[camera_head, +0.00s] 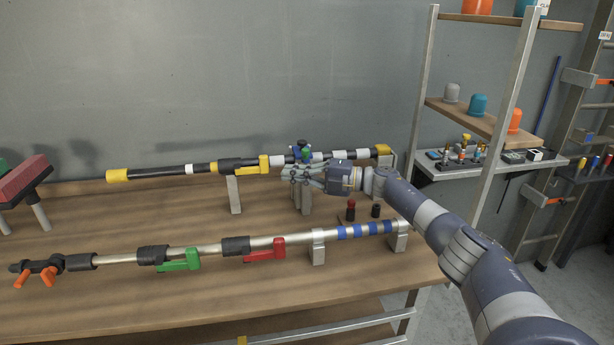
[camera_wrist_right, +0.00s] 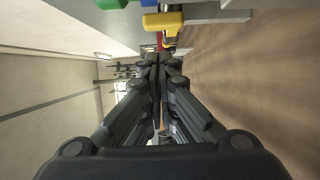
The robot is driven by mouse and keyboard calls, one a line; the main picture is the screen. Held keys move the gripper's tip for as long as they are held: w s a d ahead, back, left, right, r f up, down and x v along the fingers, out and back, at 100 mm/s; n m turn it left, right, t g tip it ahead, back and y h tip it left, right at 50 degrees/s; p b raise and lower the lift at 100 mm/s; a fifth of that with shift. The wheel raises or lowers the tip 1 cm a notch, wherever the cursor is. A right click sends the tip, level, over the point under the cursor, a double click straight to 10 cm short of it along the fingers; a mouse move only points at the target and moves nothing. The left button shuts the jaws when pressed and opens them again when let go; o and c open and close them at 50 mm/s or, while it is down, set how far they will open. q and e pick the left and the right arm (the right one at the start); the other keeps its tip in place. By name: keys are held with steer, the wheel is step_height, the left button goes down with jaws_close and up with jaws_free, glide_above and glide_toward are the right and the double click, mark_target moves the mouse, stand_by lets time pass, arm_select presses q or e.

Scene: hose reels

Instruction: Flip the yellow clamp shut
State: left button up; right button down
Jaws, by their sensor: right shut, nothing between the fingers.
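The yellow clamp (camera_head: 262,165) sits on the black-and-white pole on the rear rests, beside a black sleeve. Its raised right end stands beside the pole; the exact lever angle is too small to judge. My right gripper (camera_head: 287,173) reaches in from the right, its fingers together and empty, just right of the yellow clamp and in front of the rear pole. A visible gap separates its fingertips from the clamp. In the right wrist view the closed fingers (camera_wrist_right: 158,62) point toward a yellow part (camera_wrist_right: 163,21), apparently the clamp. My left gripper is not in view.
Blue and green parts (camera_head: 304,154) sit on the rear pole close to my fingers. A front pole (camera_head: 210,250) carries green (camera_head: 180,262) and red (camera_head: 265,251) clamps. Small red and black pieces (camera_head: 351,211) stand below my wrist. A shelf post (camera_head: 424,90) stands right.

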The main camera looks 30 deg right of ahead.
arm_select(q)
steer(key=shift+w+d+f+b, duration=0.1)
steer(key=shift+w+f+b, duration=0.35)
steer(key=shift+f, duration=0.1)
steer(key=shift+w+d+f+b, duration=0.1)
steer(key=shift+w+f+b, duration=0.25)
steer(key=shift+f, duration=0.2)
arm_select(e)
steer(key=d, duration=0.4)
steer(key=shift+s+d+r, duration=0.15)
steer(key=shift+s+r, duration=0.1)
steer(key=shift+s, duration=0.05)
